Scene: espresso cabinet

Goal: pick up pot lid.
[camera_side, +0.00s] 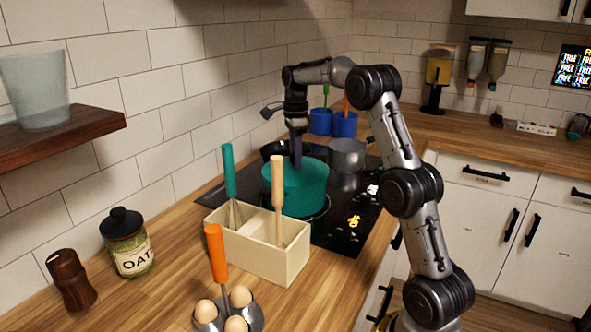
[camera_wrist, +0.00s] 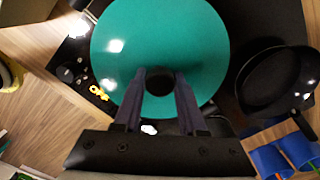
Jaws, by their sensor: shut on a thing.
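The teal pot (camera_side: 300,198) stands on the black cooktop (camera_side: 345,212). Its teal lid (camera_wrist: 160,50) has a dark round knob (camera_wrist: 160,82) in the middle and appears to sit on the pot's rim. My gripper (camera_side: 296,163) points down over the lid from above. In the wrist view, the two fingers (camera_wrist: 159,92) of my gripper stand on either side of the knob and are shut on it. In the side view the knob is hidden by the fingers.
A wooden utensil box (camera_side: 262,250) stands in front of the pot. A black pan (camera_wrist: 268,88) and a grey pot (camera_side: 346,154) are close by on the cooktop. Blue cups (camera_side: 344,125) with utensils stand behind. Eggs (camera_side: 240,296) sit in a holder in front.

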